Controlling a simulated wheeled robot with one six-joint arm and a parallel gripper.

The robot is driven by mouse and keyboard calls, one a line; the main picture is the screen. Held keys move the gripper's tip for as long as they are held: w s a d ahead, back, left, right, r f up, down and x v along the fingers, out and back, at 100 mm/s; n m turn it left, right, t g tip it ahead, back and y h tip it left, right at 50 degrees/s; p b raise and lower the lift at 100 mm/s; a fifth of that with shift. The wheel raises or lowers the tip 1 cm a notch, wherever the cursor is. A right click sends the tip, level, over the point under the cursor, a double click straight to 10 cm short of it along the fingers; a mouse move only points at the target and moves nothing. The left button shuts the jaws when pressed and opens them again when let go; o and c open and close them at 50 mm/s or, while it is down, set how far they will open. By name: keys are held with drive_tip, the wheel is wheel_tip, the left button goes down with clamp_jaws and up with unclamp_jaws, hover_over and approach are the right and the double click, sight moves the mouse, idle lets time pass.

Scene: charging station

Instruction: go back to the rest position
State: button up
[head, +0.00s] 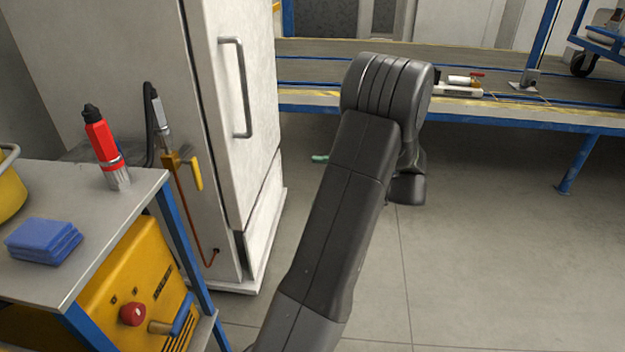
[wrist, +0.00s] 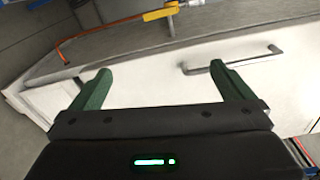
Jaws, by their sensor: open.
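My gripper (wrist: 165,88) shows in the wrist view with its two green fingers spread wide apart. Nothing is held between them. Beyond the fingers is the white cabinet (wrist: 140,95), seen tilted, with its bar handle (wrist: 235,62) behind the right finger. In the head view my dark arm reaches up and forward through the middle of the picture and bends down at its far end. A small green bit at the arm's left, in front of the cabinet, seems to be a fingertip. The rest of the gripper is hidden behind my arm there.
The white cabinet (head: 255,110) stands left of my arm. A grey cart (head: 110,235) at the left bears a red bottle (head: 103,143) and blue cloths (head: 42,241). A yellow-handled valve (head: 195,172) is on the cabinet's side. A long bench (head: 500,110) runs behind. Floor at right is clear.

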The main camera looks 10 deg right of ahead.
drive_tip(key=shift+a, duration=0.1)
drive_tip(key=b+x, duration=0.3)
drive_tip(key=x, duration=1)
drive_tip(key=shift+a+b, duration=0.25)
drive_tip(key=shift+b, duration=0.05)
drive_tip(key=shift+w, duration=0.15)
